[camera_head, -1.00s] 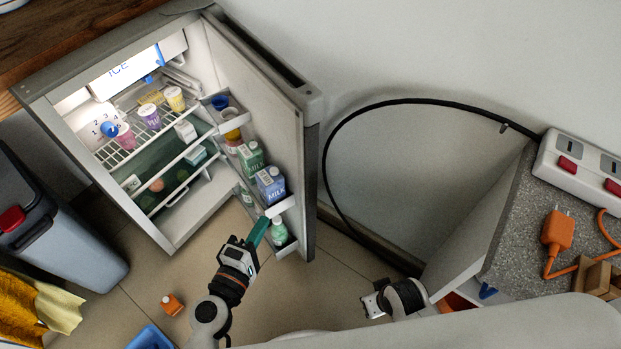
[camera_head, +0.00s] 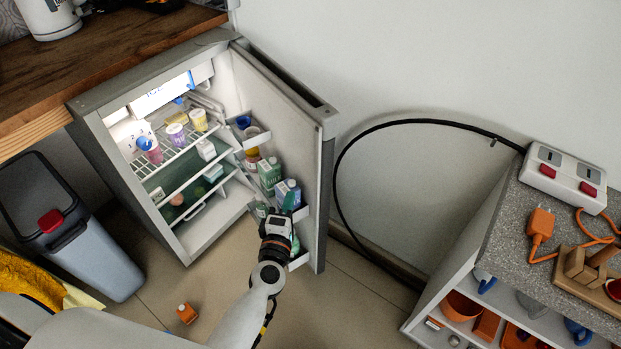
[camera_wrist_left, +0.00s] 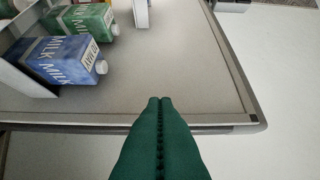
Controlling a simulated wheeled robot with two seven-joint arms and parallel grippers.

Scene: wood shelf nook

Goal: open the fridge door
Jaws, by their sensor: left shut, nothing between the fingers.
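The small grey fridge (camera_head: 88,118) stands under the wooden counter with its door (camera_head: 318,190) swung wide open to the right. The lit inside and the door racks show. My left gripper (camera_head: 288,203) is at the inner side of the door, by the milk cartons in the lower rack. In the left wrist view its green fingers (camera_wrist_left: 160,105) are shut together with nothing between them, in front of the door's inner panel (camera_wrist_left: 185,75). A blue milk carton (camera_wrist_left: 62,60) and a green carton (camera_wrist_left: 88,20) are to their left. I cannot tell whether the fingers touch the door. My right gripper is out of view.
A grey bin (camera_head: 75,225) stands left of the fridge. A small orange bottle (camera_head: 187,313) is on the floor. A black cable (camera_head: 400,123) arcs along the wall to a socket strip (camera_head: 563,178) above a low shelf unit (camera_head: 450,285) at right.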

